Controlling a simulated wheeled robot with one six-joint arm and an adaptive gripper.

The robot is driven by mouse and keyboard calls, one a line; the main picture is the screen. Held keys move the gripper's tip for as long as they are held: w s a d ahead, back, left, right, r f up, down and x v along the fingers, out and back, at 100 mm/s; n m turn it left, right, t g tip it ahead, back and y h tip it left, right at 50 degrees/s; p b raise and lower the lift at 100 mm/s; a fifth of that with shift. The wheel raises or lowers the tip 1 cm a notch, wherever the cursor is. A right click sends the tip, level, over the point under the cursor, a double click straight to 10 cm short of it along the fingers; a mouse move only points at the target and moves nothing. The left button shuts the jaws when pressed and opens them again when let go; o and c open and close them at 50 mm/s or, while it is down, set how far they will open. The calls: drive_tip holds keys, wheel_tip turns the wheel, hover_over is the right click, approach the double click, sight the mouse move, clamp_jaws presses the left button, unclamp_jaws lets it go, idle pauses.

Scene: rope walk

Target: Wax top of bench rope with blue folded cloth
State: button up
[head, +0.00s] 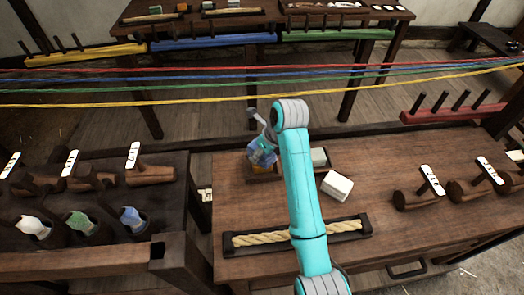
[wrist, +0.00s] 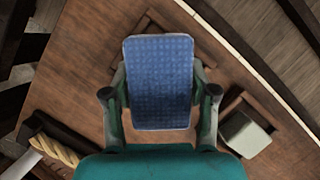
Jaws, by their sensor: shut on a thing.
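My gripper (head: 263,140) is near the back left of the bench, shut on the blue folded cloth (head: 262,155). In the wrist view the cloth (wrist: 160,80) is a flat, textured blue pad between the two fingers (wrist: 160,95). It is over a dark tray (head: 262,179); I cannot tell whether it touches the tray. The bench rope (head: 262,239) is a thick tan twisted length lying in a dark holder nearer the front. My arm hides part of it. It also shows at the lower left of the wrist view (wrist: 56,150).
A white block (head: 337,187) and a grey-green block (head: 319,157) sit right of my arm. Wooden mallets (head: 417,197) lie at the bench's right. Coloured ropes (head: 150,103) stretch across behind. A dark rack with coloured cloths (head: 80,222) stands left.

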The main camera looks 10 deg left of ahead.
drive_tip(key=shift+f, duration=0.5)
idle(1.2)
drive_tip(key=shift+r, duration=3.6)
